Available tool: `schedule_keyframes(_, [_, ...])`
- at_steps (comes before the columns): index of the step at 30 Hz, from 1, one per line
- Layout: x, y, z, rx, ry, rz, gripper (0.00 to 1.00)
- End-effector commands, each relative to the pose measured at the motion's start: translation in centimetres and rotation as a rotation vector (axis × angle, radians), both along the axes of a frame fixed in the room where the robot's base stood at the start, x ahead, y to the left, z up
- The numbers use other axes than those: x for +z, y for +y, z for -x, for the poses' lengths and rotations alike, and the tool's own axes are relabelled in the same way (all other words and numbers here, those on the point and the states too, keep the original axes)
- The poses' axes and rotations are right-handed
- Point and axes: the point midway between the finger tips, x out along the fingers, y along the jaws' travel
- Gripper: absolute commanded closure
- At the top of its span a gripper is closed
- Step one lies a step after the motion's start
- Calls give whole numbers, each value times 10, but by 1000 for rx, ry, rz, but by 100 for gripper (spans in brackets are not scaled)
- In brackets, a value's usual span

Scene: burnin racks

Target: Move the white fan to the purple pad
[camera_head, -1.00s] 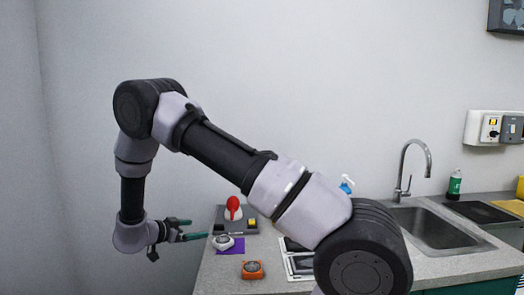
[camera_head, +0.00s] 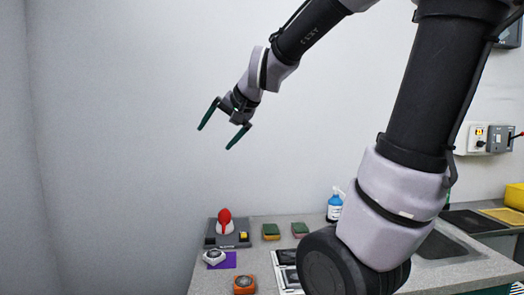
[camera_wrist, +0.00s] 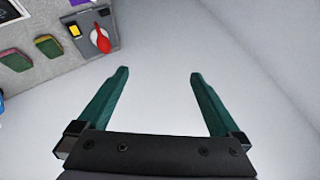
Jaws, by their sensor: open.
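The white fan (camera_head: 214,257) sits on the counter at its left end, at the left edge of the purple pad (camera_head: 230,261). In the head view it overlaps part of the pad; I cannot tell how much of it rests on the pad. My gripper (camera_head: 215,138) is open and empty, high above the counter's left end in front of the wall. In the wrist view my gripper (camera_wrist: 158,73) has its fingers spread with nothing between them. A small purple patch (camera_wrist: 77,2) shows at the top edge there; I cannot make out the white fan.
An orange fan (camera_head: 244,285) sits in front of the pad. A grey base (camera_head: 240,240) with a red-and-white item stands behind it. Two green-topped sponges (camera_head: 271,231) and a blue bottle (camera_head: 335,207) are farther right. My arm covers part of the counter and sink.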

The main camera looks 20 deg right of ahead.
Motion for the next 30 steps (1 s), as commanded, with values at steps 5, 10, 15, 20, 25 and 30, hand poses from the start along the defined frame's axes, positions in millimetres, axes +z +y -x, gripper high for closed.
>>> schedule_keyframes(5, [-10, -37, 91, 42, 82, 129, 0])
schedule_keyframes(10, [-25, -58, 138, 37, 148, 211, 0])
schedule_keyframes(15, [-30, -63, 150, 34, 171, 233, 0])
schedule_keyframes(20, [-30, -63, 149, 34, 171, 233, 0])
schedule_keyframes(25, [-29, -63, 149, 35, 170, 232, 0])
schedule_keyframes(30, [-29, -63, 149, 35, 169, 231, 0])
